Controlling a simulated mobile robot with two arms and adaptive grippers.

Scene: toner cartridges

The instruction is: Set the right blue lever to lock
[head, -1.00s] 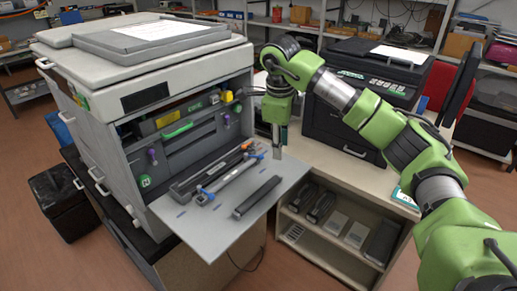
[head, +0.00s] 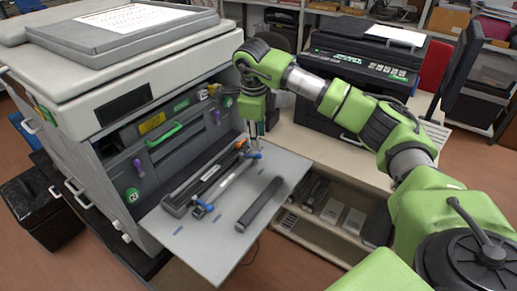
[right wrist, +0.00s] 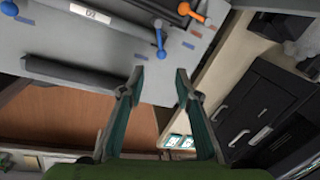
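A long grey toner unit (head: 226,185) lies on the open grey panel (head: 218,248) of the printer. It has a left blue lever (head: 201,209) and a right blue lever (head: 252,154), with an orange lever (head: 240,144) beside the right one. The right blue lever (right wrist: 160,38) and the orange lever (right wrist: 190,12) also show in the right wrist view. My right gripper (head: 255,140) points down by the right blue lever. In the right wrist view its fingers (right wrist: 160,77) are apart and empty, with the right blue lever beyond the fingertips. My left gripper is not in view.
A loose dark cartridge (head: 260,203) lies on the panel in front of the unit. The large printer (head: 75,120) stands to the left. A black printer (head: 355,85) is on the table behind my right arm. A shelf with cartridges (head: 330,213) is below it.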

